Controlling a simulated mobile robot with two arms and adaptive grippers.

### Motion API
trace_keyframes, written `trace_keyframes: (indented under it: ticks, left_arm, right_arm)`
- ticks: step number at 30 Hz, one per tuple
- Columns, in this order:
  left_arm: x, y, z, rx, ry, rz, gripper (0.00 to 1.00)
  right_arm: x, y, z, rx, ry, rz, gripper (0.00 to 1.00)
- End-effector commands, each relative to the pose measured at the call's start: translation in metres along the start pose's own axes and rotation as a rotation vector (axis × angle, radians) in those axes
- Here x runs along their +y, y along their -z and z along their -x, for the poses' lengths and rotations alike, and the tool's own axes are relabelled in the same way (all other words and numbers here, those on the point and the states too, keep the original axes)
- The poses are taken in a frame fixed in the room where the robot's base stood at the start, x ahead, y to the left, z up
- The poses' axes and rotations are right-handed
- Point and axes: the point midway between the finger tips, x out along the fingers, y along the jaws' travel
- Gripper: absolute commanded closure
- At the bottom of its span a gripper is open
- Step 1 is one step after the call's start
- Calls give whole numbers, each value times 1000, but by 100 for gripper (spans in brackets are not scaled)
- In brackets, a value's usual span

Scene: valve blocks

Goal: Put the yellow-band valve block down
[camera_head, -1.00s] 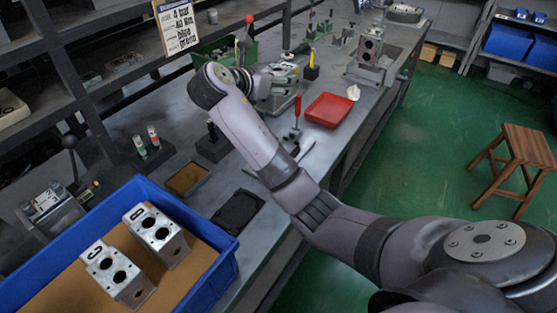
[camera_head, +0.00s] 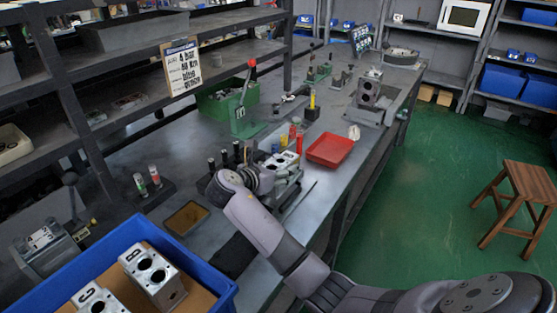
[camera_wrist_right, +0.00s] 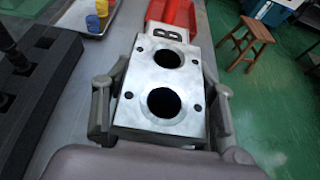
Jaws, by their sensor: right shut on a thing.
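My right gripper (camera_head: 266,174) is over the bench, left of the red tray. In the right wrist view, the gripper (camera_wrist_right: 163,88) has one finger on each side of a silver valve block (camera_wrist_right: 143,110) and is shut on it. The block has two dark round bores, small corner holes and a letter B at its far end. In the head view, the block (camera_head: 287,158) shows partly behind the gripper. No yellow band shows on it, and its underside is hidden, so I cannot tell whether it touches anything below. My left gripper is not in view.
A blue bin (camera_head: 222,297) at lower left holds two lettered valve blocks (camera_head: 153,272). A red tray (camera_head: 330,150) lies right of the gripper. A green press (camera_head: 240,122), a green bin (camera_head: 215,103) and a clipboard (camera_head: 181,68) are behind. A wooden stool (camera_head: 520,190) stands on the floor.

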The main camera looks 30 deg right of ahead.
Motion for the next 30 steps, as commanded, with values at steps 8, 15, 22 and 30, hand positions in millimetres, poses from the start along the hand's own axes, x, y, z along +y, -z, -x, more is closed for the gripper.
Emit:
trace_keyframes:
  ticks: [8,15,22,30]
  left_arm:
    - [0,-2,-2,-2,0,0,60]
    - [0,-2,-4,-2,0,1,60]
    - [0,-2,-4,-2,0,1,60]
    - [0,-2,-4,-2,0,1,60]
  right_arm:
    - [1,18,-8,-7,-2,-3,100]
    - [1,37,-16,-7,-3,-4,100]
    - [0,41,-17,1,0,1,44]
    - [0,41,-17,0,0,0,26]
